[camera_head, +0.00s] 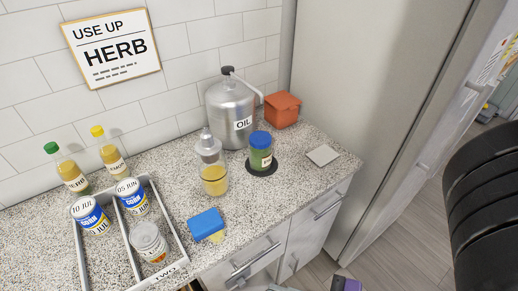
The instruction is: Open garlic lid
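No label in view can be read as garlic, so I cannot tell which container it is. A small tub (207,226) with a blue lid and yellowish body sits near the counter's front edge, its lid looking closed. A green jar (261,154) with a blue lid stands upright on a dark round mat (262,169); its lid is on. A lidded orange box (282,110) sits at the back by the fridge. A dark part of my arm shows at the right edge. My gripper's fingertips are not in view.
A metal OIL canister (231,113) stands behind a glass jar (213,173) of yellow contents. A divided tray (128,251) at left holds several cans. Two bottles stand at the wall. A flat pale square (323,155) lies at right.

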